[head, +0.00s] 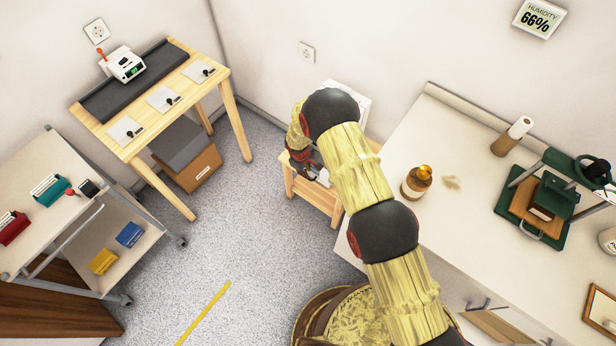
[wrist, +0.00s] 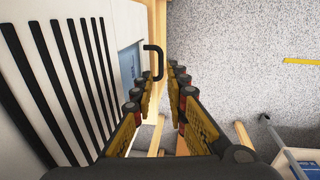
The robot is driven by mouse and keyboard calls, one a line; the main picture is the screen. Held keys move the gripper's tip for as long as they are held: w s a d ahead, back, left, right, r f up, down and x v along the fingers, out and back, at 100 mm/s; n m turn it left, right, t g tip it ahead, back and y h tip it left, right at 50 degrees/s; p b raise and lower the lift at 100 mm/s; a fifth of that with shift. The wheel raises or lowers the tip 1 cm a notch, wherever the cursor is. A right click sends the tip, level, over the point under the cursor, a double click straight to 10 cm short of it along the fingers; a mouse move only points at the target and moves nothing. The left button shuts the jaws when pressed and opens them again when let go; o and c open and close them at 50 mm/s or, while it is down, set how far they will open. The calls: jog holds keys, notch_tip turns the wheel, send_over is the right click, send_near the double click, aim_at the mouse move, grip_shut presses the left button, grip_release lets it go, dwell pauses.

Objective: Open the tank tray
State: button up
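A white appliance with black vent slots (wrist: 60,70) fills the left of the wrist view. A blue panel (wrist: 130,66), which looks like the tank tray's front, shows in its side, with a black bar handle (wrist: 158,62) sticking out. My gripper (wrist: 160,88) is open and empty. The handle shows between its fingertips, near the left one; I cannot tell whether they touch. In the head view my gripper (head: 308,168) is low by the appliance (head: 352,98), which my arm mostly hides. The tray and handle are not clear there.
The appliance stands on a small wooden stand (head: 318,196). A long white counter (head: 430,150) with an amber bottle (head: 416,181) is to the right. A wooden table (head: 170,100) and a wheeled cart (head: 75,232) are to the left. Speckled floor (head: 235,215) between them is clear.

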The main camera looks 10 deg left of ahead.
jog(key=f, duration=0.2)
jog(key=f+b, duration=0.1)
jog(key=f, duration=0.1)
jog(key=w+f, duration=0.1)
jog(key=f, duration=0.1)
jog(key=shift+d+f, duration=0.2)
jog(key=shift+f, duration=0.1)
jog(key=shift+c, duration=0.8)
grip_shut()
jog(key=shift+o, duration=0.8)
grip_release()
jog(key=shift+s+d+f, duration=0.15)
notch_tip(320, 180, up, 9)
jog(key=s+p, duration=0.1)
jog(key=p, duration=0.3)
jog(key=shift+a, duration=0.45)
